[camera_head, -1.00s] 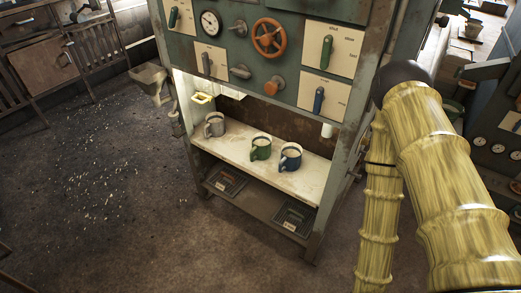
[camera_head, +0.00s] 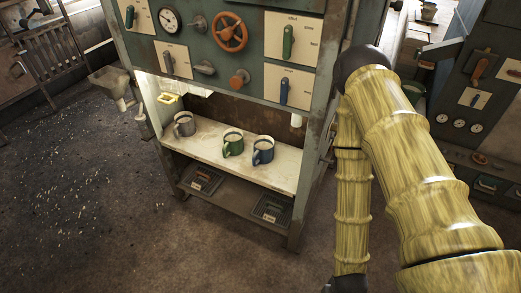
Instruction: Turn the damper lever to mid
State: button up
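Several levers on pale plates sit on the front of a green cabinet (camera_head: 262,62); I cannot tell which is the damper lever. A green lever (camera_head: 288,42) on a plate with small labels points upright at upper right. A blue lever (camera_head: 284,91) is below it. Another green lever (camera_head: 130,16) is at upper left, with a grey lever (camera_head: 168,62) below it. On a second cabinet at right are a reddish lever (camera_head: 479,67) and a small dark lever (camera_head: 475,99). My yellow arm crosses the right side. My gripper is out of view.
An orange handwheel (camera_head: 229,31), a gauge (camera_head: 169,19) and knobs share the panel. Below, a pale shelf (camera_head: 208,151) holds a grey mug (camera_head: 184,124), a green mug (camera_head: 233,143) and a blue mug (camera_head: 263,150). The floor at lower left is open, with scattered debris.

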aim_at(131, 15)
jog(key=u, duration=2.6)
jog(key=i, duration=0.95)
jog(key=z, duration=1.05)
